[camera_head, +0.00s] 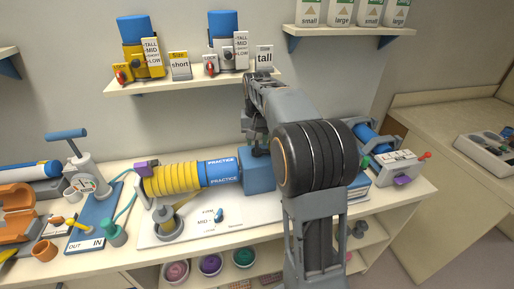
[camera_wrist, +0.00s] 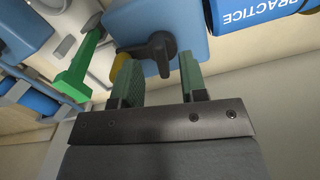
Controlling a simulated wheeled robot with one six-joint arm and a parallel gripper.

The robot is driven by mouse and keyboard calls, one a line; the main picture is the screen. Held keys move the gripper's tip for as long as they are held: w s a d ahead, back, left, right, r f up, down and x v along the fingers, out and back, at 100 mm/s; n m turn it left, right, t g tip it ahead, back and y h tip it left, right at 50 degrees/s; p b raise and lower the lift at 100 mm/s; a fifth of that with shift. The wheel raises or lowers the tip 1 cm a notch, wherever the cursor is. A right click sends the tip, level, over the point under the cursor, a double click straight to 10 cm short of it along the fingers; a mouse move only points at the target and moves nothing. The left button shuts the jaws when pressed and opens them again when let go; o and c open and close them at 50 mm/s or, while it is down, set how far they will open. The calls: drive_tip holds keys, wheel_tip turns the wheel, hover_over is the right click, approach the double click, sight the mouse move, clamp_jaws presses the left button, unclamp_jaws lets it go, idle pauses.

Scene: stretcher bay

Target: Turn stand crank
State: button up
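A black crank (camera_wrist: 152,48) is fixed on a blue block (camera_wrist: 185,22) in the wrist view, with one arm pointing toward my gripper. My gripper (camera_wrist: 160,68) has two green fingers, spread apart, one on each side of the crank's near end. I see no finger touching the crank, and its depth between them is hard to judge. In the head view the blue block (camera_head: 257,176) stands at the right end of the blue PRACTICE tube (camera_head: 222,172). My gripper (camera_head: 256,140) is just above and behind that block, partly hidden by my arm. The crank is hidden there.
A yellow ribbed sleeve (camera_head: 172,180) joins the tube's left end. A green bar (camera_wrist: 80,62) shows left of my fingers in the wrist view. A shelf (camera_head: 190,82) with two devices hangs above. A lever device (camera_head: 400,163) is at right.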

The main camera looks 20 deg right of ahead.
sight(257, 147)
drive_tip(key=shift+f, duration=1.75)
clamp_jaws()
